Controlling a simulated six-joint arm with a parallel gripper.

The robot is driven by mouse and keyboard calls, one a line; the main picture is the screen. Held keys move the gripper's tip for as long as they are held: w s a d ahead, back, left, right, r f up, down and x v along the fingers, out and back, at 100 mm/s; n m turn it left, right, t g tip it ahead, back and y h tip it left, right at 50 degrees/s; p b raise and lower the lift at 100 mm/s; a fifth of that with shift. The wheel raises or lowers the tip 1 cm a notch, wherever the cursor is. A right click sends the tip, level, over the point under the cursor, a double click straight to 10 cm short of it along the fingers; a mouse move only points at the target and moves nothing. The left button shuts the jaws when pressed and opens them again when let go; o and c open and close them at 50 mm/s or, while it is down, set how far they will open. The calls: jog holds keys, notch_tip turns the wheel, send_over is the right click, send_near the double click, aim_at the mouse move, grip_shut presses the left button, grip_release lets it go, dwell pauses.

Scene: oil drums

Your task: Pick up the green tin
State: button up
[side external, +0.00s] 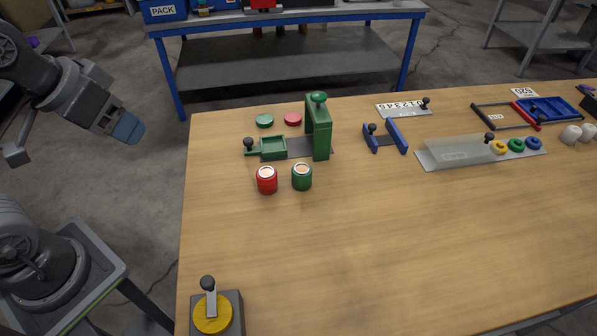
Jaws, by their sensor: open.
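The green tin (302,177) stands upright on the wooden table, with a pale top. A red tin (267,180) stands upright close to its left, with a small gap between them. My gripper (124,128) is at the upper left, off the table's left edge, and its end is blue. It is open, empty and well apart from the green tin. The details of its fingers are hard to make out.
A green press (319,130) with a green tray (273,147) stands just behind the tins. A green lid (265,121) and a red lid (293,119) lie behind the tray. A yellow dial with a lever (212,313) is at the front left. The table before the tins is clear.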

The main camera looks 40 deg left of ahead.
jog(key=w+d+r+n+g, duration=0.2)
jog(key=w+d+n, duration=0.2)
jog(key=w, duration=0.5)
jog(key=n+g, duration=0.4)
jog(key=n, duration=0.5)
send_over(302, 169)
notch_tip(302, 169, down, 13)
jog(key=f, duration=0.8)
jog(key=shift+d, duration=0.25)
jog(key=shift+a+f, duration=0.15)
jog(key=shift+f, duration=1.35)
jog(key=shift+a+f, duration=0.15)
jog(key=shift+f, duration=1.35)
jog(key=c, duration=0.7)
